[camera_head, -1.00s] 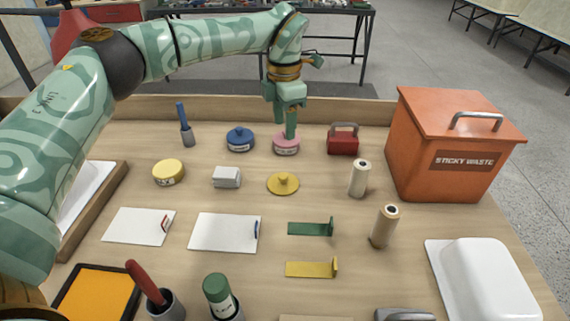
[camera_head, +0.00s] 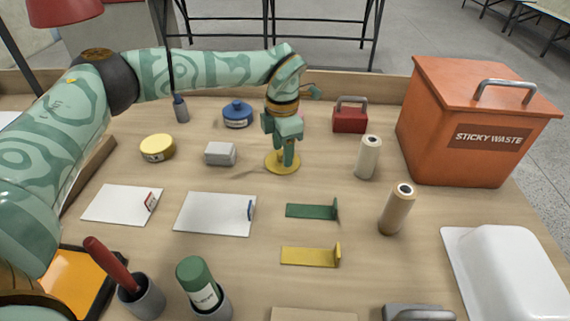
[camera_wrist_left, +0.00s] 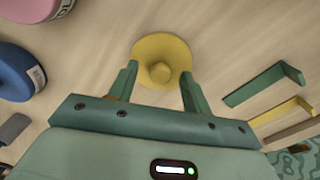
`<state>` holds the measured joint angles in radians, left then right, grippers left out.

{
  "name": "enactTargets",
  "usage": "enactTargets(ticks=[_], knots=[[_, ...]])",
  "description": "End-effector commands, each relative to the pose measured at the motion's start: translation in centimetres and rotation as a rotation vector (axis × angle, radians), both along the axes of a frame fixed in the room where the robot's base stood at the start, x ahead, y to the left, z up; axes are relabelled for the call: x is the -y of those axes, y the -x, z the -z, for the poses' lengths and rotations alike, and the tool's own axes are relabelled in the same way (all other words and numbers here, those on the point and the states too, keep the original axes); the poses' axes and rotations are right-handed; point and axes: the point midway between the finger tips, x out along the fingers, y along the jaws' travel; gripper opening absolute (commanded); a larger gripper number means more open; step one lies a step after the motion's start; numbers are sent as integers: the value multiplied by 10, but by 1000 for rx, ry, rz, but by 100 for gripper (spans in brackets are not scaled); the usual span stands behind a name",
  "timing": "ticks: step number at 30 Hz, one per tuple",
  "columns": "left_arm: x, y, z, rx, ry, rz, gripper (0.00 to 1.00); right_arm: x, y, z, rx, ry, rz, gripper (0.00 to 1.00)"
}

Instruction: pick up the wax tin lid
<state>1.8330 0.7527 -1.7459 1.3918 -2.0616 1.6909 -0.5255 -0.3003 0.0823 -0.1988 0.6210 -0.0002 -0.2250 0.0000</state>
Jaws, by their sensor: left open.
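The wax tin lid appears to be the flat yellow disc with a central knob (camera_head: 271,163), lying on the workbench; it also shows in the left wrist view (camera_wrist_left: 161,48). My left gripper (camera_head: 285,162) points down over the lid and hides part of it. In the left wrist view the gripper (camera_wrist_left: 160,68) is open, with one finger on each side of the knob. I cannot tell whether the fingers touch the disc. A round yellow tin (camera_head: 157,148) stands to the left. My right gripper is not in view.
A blue tin (camera_head: 237,115) and a grey block (camera_head: 220,154) are left of the gripper. A pink tin (camera_wrist_left: 30,8) is mostly hidden behind the gripper. A red weight (camera_head: 350,118), a tan roller (camera_head: 368,157) and the orange waste bin (camera_head: 460,135) stand right.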

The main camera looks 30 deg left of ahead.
Motion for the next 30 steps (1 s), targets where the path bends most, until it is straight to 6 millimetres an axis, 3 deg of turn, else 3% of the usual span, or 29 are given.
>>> enactTargets(ticks=[2,9,14,15,25,30], knots=[[0,0,9,-1,0,0,49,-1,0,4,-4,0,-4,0],[0,0,8,2,0,1,49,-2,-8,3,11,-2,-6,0],[0,0,8,2,0,1,4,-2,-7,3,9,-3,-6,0],[0,0,8,2,0,1,1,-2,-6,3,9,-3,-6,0],[0,0,4,2,0,0,0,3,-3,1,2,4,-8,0],[1,0,-17,7,1,2,0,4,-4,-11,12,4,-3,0]])
